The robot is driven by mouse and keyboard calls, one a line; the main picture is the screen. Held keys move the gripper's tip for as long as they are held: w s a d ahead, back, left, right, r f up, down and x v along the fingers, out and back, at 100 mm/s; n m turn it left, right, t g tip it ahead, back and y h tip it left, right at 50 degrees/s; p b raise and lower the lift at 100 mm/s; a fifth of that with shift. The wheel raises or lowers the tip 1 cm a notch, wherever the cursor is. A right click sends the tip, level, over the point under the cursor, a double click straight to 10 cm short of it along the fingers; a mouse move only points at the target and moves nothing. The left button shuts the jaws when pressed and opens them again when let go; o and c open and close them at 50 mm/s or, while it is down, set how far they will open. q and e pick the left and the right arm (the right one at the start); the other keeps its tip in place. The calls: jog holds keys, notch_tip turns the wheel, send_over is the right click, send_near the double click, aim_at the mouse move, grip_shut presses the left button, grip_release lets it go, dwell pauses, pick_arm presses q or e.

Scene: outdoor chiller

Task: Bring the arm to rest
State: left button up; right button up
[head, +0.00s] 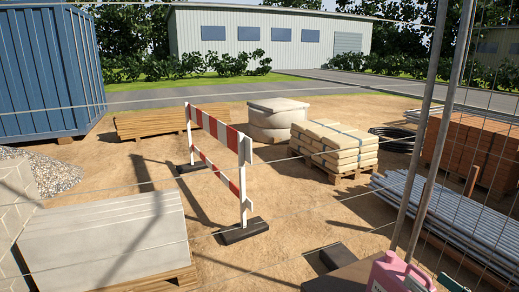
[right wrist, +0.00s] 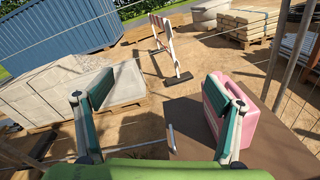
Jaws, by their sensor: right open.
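My right gripper (right wrist: 160,100) is open in the right wrist view, its two teal finger pads spread wide with nothing between them. A pink jug (right wrist: 241,100) stands on a brown surface (right wrist: 190,118) just beyond the right-hand finger, which covers part of it. I cannot tell whether finger and jug touch. In the head view the pink jug (head: 392,272) shows at the bottom edge, cut off. A small teal part of my right gripper (head: 452,284) shows beside it at the lower right. My left gripper is in neither view.
Wire mesh fencing with a metal post (head: 430,110) rises near the right side. Grey slabs (head: 105,235) lie at lower left, and metal pipes (head: 455,222) lie at right. A red-white barrier (head: 216,128) and pallets of bags (head: 335,142) stand farther off on sandy ground.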

jog(key=s+f+m+g+h, duration=0.2)
jog(key=s+f+m+h, duration=0.3)
jog(key=m, duration=0.9)
jog(key=s+f+m+g+h, duration=0.25)
jog(key=f+m+h, duration=0.4)
jog(key=m, duration=0.85)
jog(key=s+a+f+m+g+y, duration=0.2)
jog(key=s+a+f+g+y, duration=0.15)
jog(key=s+a+f, duration=0.4)
jog(key=s+a+f+m+g+y, duration=0.3)
jog(key=s+a+f+g, duration=0.15)
jog(key=s+a, duration=0.6)
notch_tip(320, 180, down, 30)
jog(key=g+b, duration=0.2)
jog(key=b, duration=0.3)
pick_arm(q)
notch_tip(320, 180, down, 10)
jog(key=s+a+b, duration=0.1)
jog(key=b, duration=0.4)
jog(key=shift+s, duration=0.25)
pick_arm(e)
jog(key=s+d+f, duration=0.3)
jog(key=s+f, duration=1.5)
jog(key=f, duration=0.4)
jog(key=shift+s+d+f+n+g+h, duration=0.2)
jog(key=shift+f+n+g+h, duration=0.1)
jog(key=shift+g, duration=0.15)
